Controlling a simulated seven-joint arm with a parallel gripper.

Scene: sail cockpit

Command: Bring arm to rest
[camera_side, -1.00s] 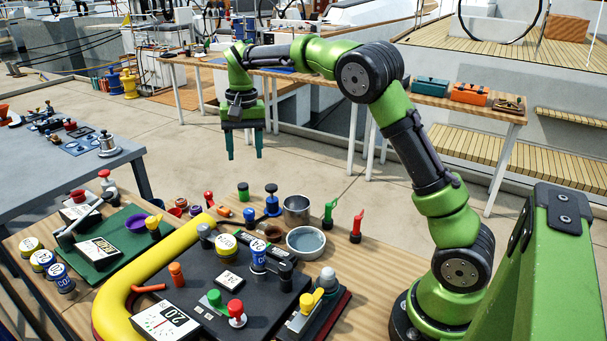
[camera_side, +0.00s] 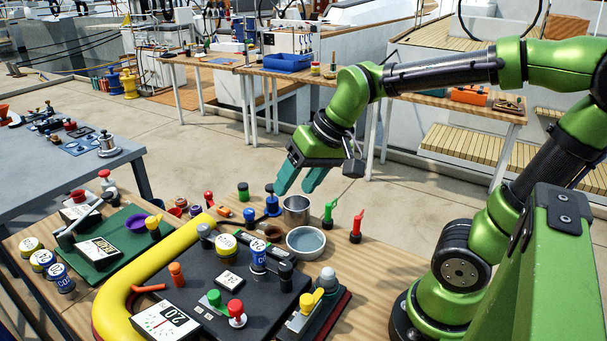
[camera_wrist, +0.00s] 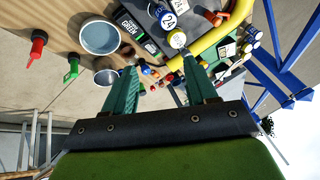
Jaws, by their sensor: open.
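My gripper (camera_side: 300,178) is open, with its two teal fingers apart and nothing seen between them. In the side view it hangs in the air above the back of the wooden worktable (camera_side: 372,270), tilted down to the left, over the metal cup and the blue-topped item. In the wrist view my gripper (camera_wrist: 165,85) shows both fingers pointing away toward the table items.
Below stand a metal cup (camera_side: 296,209), a grey bowl (camera_side: 306,241), a green lever (camera_side: 329,213) and a red lever (camera_side: 357,226). A yellow tube (camera_side: 120,290) borders a black panel (camera_side: 215,280). A grey table (camera_side: 60,175) stands left. The air above is clear.

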